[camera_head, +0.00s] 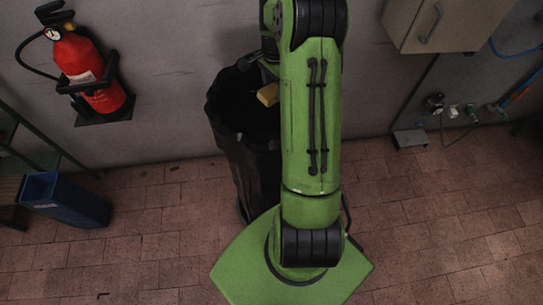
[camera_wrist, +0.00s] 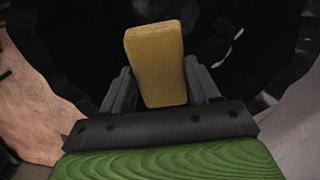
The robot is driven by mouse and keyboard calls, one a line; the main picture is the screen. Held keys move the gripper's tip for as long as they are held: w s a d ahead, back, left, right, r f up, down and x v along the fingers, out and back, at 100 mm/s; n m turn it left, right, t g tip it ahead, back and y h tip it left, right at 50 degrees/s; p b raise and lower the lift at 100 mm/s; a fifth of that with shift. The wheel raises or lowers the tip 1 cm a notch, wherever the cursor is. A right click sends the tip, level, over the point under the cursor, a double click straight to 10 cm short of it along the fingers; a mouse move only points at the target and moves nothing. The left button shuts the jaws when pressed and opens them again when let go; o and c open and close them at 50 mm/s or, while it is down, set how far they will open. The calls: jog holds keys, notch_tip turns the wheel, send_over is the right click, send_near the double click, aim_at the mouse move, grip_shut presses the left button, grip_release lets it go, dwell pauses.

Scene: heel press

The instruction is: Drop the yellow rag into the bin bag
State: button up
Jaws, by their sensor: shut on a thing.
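The yellow rag (camera_wrist: 156,62) is a small block-like piece held between the two fingers of my gripper (camera_wrist: 160,88) in the wrist view. My gripper is shut on it. In the head view the rag (camera_head: 268,95) shows over the opening of the black bin bag (camera_head: 240,150), near its right side. The bag stands upright by the wall, its mouth open. In the wrist view the dark inside of the bag (camera_wrist: 235,45) spreads behind and around the rag. My arm hides the right part of the bag in the head view.
A red fire extinguisher (camera_head: 88,75) hangs on the wall at the left. A blue bin (camera_head: 65,200) stands on the floor at the far left. A wall cabinet (camera_head: 430,25) and pipe fittings (camera_head: 453,110) are at the right. The tiled floor (camera_head: 430,210) at the right is clear.

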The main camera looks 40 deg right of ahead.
jog(key=o, duration=1.1)
jog(key=shift+d+r, duration=0.1)
notch_tip(320, 180, up, 16)
jog(key=p, duration=0.1)
jog(key=shift+p, duration=0.4)
